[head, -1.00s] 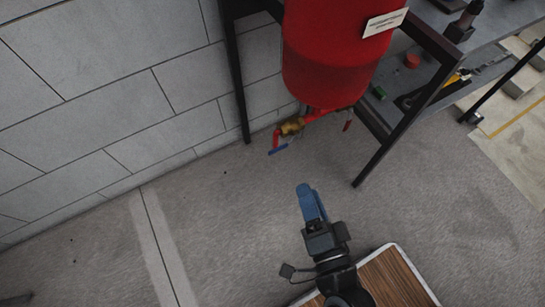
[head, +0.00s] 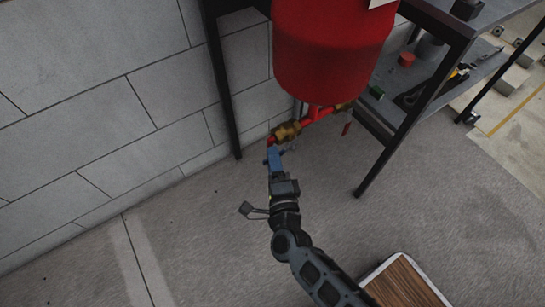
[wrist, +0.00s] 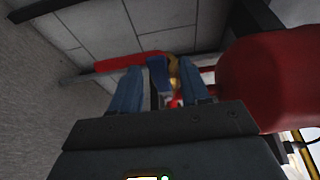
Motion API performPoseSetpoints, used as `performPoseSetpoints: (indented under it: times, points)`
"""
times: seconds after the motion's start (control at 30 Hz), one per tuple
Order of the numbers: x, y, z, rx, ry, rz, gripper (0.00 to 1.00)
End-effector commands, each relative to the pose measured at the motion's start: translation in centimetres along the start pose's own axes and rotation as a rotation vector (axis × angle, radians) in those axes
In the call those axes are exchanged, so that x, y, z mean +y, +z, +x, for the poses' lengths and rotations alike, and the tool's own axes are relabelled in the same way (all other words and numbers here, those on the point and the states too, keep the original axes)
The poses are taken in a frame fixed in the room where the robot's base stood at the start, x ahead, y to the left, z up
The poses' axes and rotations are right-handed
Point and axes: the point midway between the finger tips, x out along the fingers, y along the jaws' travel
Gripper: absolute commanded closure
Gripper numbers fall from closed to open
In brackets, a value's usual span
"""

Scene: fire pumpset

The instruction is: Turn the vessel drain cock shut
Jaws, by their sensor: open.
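The drain cock (head: 286,131) is a brass valve body on red piping under the red vessel (head: 330,50). Its blue handle (wrist: 157,74) shows in the wrist view, between my fingers or just beyond them, with brass (wrist: 173,72) right behind it. My gripper (head: 272,154) has blue fingers and is at the cock's lower left side in the head view, overlapping most of the handle. In the wrist view my gripper (wrist: 157,67) has its fingers apart, one on each side of the handle. I cannot tell whether either finger touches it.
Black frame legs (head: 222,85) stand left of the vessel and to its right (head: 410,125). A grey shelf (head: 440,80) at right holds a green block, a red block and tools. A tiled wall (head: 90,90) is behind. The floor (head: 220,240) at lower left is clear.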

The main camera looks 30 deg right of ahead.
Motion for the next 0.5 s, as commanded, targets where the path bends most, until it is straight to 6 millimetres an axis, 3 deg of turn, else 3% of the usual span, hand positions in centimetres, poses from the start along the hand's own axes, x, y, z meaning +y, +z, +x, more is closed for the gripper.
performPoseSetpoints:
  times: [0.17,0.43,0.5]
  points:
    - [0.00,-0.03,1.35,0.000,-0.001,-0.002,0.54]
    - [-0.01,-0.02,1.50,0.000,0.000,-0.002,0.54]
    - [-0.01,-0.02,1.50,0.000,0.000,-0.002,0.59]
